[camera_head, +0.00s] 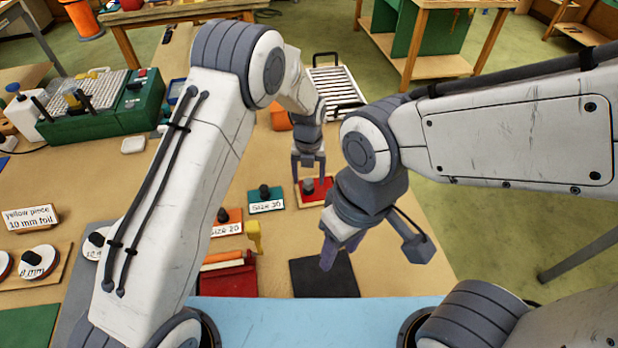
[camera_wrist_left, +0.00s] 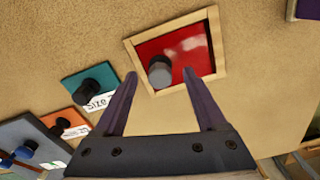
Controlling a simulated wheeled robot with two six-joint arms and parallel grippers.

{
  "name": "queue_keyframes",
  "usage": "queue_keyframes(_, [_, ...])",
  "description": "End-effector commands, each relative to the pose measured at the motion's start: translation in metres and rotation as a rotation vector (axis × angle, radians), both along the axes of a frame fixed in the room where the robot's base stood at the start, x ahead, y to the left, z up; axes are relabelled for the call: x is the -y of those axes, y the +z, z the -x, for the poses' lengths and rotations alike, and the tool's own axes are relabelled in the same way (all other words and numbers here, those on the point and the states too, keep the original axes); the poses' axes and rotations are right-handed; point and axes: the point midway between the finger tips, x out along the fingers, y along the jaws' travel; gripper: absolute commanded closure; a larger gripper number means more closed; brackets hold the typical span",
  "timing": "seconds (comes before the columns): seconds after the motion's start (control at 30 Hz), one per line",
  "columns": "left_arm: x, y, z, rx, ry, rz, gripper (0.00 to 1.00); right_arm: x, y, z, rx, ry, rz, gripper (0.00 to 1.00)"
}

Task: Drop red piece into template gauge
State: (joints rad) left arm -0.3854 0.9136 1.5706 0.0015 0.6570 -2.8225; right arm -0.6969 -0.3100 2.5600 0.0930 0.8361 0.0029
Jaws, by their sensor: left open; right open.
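The red piece (camera_head: 321,187) is a flat red plate with a grey knob. It lies inside the light wooden frame of the template gauge (camera_head: 302,203). In the left wrist view the red piece (camera_wrist_left: 190,50) fills most of the gauge frame (camera_wrist_left: 222,40), and its knob stands near the lower left of the plate. My left gripper (camera_head: 309,172) is open and empty, just behind and above the knob; its fingers also show in the left wrist view (camera_wrist_left: 158,88), apart from the knob. My right gripper (camera_head: 342,250) is open and empty above a black mat.
A teal size plate (camera_head: 266,205) and an orange size plate (camera_head: 228,228) lie left of the gauge. The black mat (camera_head: 325,280) and a red box (camera_head: 230,280) are nearer me. A slatted rack (camera_head: 335,85) stands behind. Bare tabletop lies right of the gauge.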

Motion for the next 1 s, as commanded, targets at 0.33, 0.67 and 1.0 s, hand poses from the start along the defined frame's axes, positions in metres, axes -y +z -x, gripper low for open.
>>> queue_keyframes(0.33, [0.0, 0.065, -0.001, 0.006, 0.0, 0.002, 0.27, 0.0, -0.023, 0.0, 0.0, 0.001, 0.0, 0.5])
queue_keyframes(0.67, [0.0, 0.097, 0.0, 0.001, 0.0, 0.0, 0.27, 0.0, -0.028, 0.0, 0.0, 0.002, 0.0, 0.5])
queue_keyframes(1.0, [0.0, 0.097, 0.0, 0.0, 0.0, 0.0, 0.27, 0.0, -0.027, 0.0, 0.0, 0.002, 0.0, 0.5])
